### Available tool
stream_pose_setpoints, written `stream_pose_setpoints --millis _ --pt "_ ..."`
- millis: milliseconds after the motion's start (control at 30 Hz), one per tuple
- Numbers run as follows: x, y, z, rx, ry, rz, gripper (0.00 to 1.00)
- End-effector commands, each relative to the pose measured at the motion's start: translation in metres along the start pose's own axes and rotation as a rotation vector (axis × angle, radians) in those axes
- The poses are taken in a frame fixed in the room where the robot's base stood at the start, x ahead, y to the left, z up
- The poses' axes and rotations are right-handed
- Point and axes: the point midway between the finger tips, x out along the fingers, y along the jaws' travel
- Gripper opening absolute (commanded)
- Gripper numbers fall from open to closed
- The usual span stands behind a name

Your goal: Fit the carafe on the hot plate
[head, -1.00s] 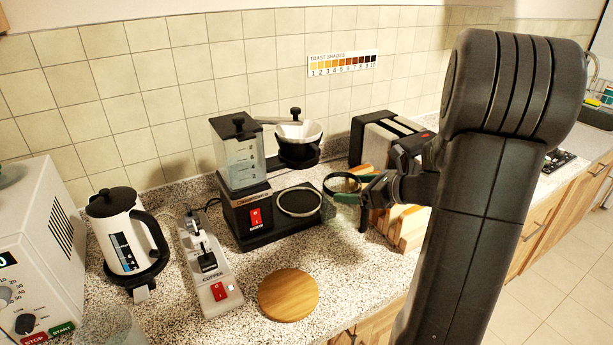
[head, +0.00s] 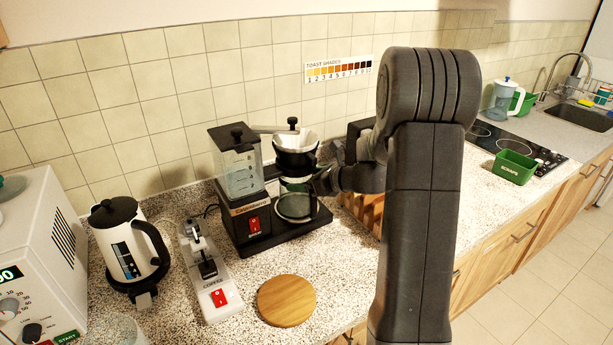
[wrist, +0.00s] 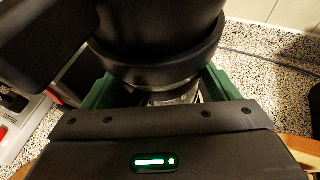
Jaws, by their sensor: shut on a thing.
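The coffee maker (head: 257,222) stands against the tiled wall, with a clear water tank (head: 239,167) on its left and a black filter basket (head: 296,160) on its right. The glass carafe (head: 294,206) is at the hot plate, under the basket. I cannot tell whether it rests flat on the plate. My gripper (head: 318,182) reaches in from the right and is shut on the carafe. In the wrist view the green fingers (wrist: 160,95) point under the black basket (wrist: 160,45); most of the carafe is hidden there.
A round wooden board (head: 286,300) lies in front. The toaster (head: 358,135) is behind my arm. A green scraps bin (head: 514,167) is at the far right.

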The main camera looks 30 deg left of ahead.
Motion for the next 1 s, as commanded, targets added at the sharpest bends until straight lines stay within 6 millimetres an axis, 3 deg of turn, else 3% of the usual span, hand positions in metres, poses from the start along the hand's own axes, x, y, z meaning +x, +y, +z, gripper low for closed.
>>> stream_pose_setpoints --millis 267,300,400,733,1000 --pt "0.001 0.0 -0.002 -0.002 -0.003 0.0 0.26" --pt "0.001 0.0 -0.003 -0.002 -0.002 0.0 0.83" --pt "0.001 0.0 -0.002 -0.002 -0.002 0.0 1.0" --pt "-0.004 -0.001 0.001 -0.002 -0.002 -0.001 1.0" --pt "-0.057 -0.001 0.0 -0.003 -0.003 -0.005 1.0"
